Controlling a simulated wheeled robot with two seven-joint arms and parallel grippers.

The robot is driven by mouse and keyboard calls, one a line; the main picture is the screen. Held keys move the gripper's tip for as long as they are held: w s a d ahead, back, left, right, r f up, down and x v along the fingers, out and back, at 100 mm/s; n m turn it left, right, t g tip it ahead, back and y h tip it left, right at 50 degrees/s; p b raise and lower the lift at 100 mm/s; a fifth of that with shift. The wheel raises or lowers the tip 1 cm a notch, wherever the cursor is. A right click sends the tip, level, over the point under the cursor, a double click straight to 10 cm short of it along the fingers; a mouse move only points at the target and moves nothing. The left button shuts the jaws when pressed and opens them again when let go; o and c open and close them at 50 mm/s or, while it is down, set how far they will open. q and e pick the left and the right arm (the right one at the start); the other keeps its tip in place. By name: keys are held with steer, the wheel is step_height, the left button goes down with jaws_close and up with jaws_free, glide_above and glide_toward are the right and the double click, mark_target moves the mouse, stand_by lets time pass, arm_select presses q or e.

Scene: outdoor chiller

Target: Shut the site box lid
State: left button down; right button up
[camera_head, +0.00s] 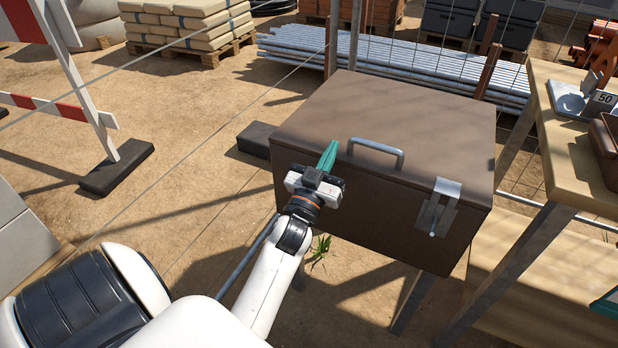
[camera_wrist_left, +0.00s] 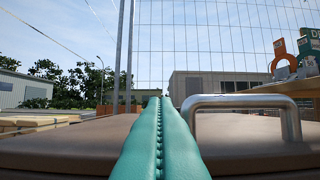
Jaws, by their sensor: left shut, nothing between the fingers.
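The site box (camera_head: 350,205) is a brown box on legs in the middle of the head view. Its lid (camera_head: 420,115) lies flat over the box and looks down. A metal handle (camera_head: 378,152) stands near the lid's front edge and a metal hasp (camera_head: 437,207) hangs over the front right. My left gripper (camera_head: 328,156) is at the lid's front edge, just left of the handle, with its teal fingers shut and empty. In the left wrist view the fingers (camera_wrist_left: 160,140) point over the lid (camera_wrist_left: 60,145), with the handle (camera_wrist_left: 245,102) to their right. Contact with the lid is unclear.
A wooden table (camera_head: 560,150) with tools stands at the right. A wire fence and metal pipes (camera_head: 400,62) lie behind the box. A red and white barrier (camera_head: 70,90) stands at the left. Sandy ground between barrier and box is mostly clear.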

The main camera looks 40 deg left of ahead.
arm_select(q)
steer(key=r+v, duration=0.2)
steer(key=v, duration=0.7)
steer(key=shift+s+d+p, duration=0.15)
steer(key=shift+s+p, duration=0.15)
steer(key=shift+s, duration=0.25)
arm_select(e)
steer(key=shift+s+f, duration=0.2)
steer(key=shift+f, duration=0.8)
steer(key=shift+s+f, duration=0.15)
steer(key=shift+f, duration=0.8)
arm_select(q)
steer(key=shift+f, duration=0.2)
